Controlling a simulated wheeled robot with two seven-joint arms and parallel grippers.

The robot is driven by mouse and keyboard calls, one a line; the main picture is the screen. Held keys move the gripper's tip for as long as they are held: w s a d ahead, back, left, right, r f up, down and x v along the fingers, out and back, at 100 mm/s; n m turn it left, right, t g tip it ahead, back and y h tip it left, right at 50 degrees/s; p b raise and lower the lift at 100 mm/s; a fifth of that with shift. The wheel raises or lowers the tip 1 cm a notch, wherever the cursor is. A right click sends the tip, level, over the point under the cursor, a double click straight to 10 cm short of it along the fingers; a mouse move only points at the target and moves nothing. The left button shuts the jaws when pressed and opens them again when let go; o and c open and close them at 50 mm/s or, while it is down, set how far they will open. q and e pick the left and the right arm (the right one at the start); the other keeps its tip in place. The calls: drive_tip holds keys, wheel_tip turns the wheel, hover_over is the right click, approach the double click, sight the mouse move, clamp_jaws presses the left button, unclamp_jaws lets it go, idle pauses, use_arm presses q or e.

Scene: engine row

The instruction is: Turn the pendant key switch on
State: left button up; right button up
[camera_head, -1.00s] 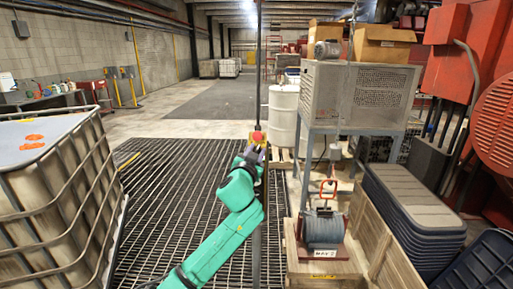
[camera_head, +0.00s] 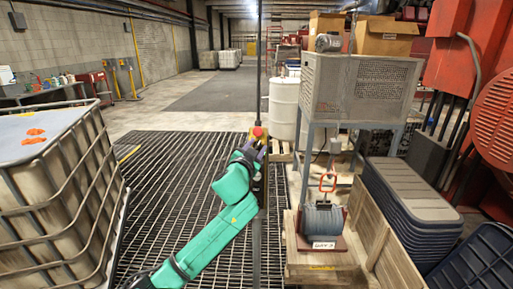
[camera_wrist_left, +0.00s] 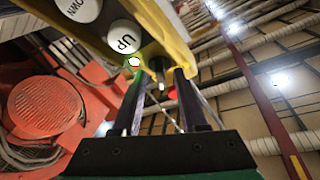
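The yellow pendant (camera_head: 258,132) with a red button on top hangs on a dark vertical line in the middle of the head view. In the left wrist view the pendant's yellow housing (camera_wrist_left: 178,35) is close, with white UP (camera_wrist_left: 124,37) and DOWN buttons and a small green-lit spot (camera_wrist_left: 134,62). My left gripper (camera_wrist_left: 160,80) is at the pendant's lower end, its fingers apart on either side of a small dark part that looks like the key switch; contact cannot be told. In the head view the left gripper (camera_head: 254,150) partly covers the pendant. My right gripper is not in view.
A caged tank (camera_head: 60,190) stands at the left. The grated floor (camera_head: 185,180) around my left arm is open.

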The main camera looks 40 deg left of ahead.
use_arm(q)
drive_tip(key=b+v, duration=0.2)
drive_tip(key=v, duration=1.2)
drive_tip(key=shift+s+b, duration=0.3)
drive_tip(key=shift+d, duration=0.1)
